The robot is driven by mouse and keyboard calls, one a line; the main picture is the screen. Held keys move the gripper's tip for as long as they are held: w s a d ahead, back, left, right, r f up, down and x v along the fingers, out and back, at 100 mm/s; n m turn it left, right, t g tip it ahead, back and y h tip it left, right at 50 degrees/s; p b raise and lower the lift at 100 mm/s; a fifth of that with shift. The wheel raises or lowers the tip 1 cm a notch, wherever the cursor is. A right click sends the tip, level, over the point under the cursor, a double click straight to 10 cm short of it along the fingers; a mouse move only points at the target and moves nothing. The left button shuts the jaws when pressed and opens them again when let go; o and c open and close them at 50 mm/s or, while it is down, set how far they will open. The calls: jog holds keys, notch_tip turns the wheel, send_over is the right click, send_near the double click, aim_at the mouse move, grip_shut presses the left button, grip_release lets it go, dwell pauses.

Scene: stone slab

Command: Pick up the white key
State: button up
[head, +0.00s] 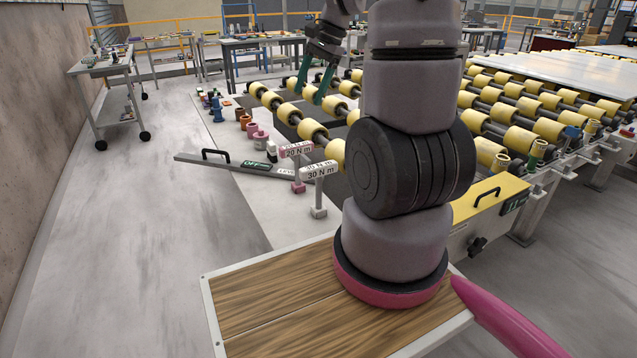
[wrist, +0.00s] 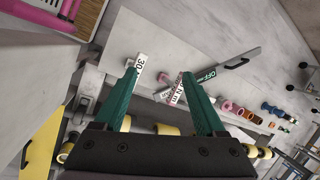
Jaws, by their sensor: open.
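The white key (head: 320,171) is T-shaped, with "30 N m" on its crossbar, and stands upright on the pale slab (head: 250,205). In the wrist view its crossbar (wrist: 140,64) shows beside the left fingertip. A pink key (head: 298,187) marked "20 N m" stands just behind and left of it; in the wrist view it (wrist: 177,90) shows near the right fingertip. My gripper (head: 309,97) has teal fingers spread apart and is empty, above and beyond the keys. It also shows in the wrist view (wrist: 159,72). I cannot tell its exact height over the keys.
A grey bar with a black handle and an "OFF" label (head: 255,166) lies left of the keys. Several pink, orange and blue cylindrical pieces (head: 246,122) stand behind it. Yellow rollers (head: 312,130) line the right. The grey floor at left (head: 130,250) is clear.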

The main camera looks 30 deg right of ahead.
aim_at(319, 165)
jog(key=w+d+f+m, duration=0.1)
jog(key=d+f, duration=0.1)
jog(key=f, duration=0.3)
jog(key=w+d+f+m+g, duration=0.1)
jog(key=d+f+m, duration=0.1)
jog(key=f, duration=0.3)
jog(key=d+f+m+g, duration=0.1)
jog(key=d+f, duration=0.2)
jog(key=f, duration=0.2)
jog(key=shift+w+d+m+y, duration=0.3)
jog(key=shift+w+y, duration=0.1)
jog(key=x, duration=0.4)
jog(key=shift+f, duration=0.4)
jog(key=shift+s+x, duration=0.15)
jog(key=shift+x, duration=1.35)
jog(key=shift+s+x, duration=0.15)
jog(key=shift+x, duration=1.35)
jog(key=shift+a, duration=0.15)
grip_shut()
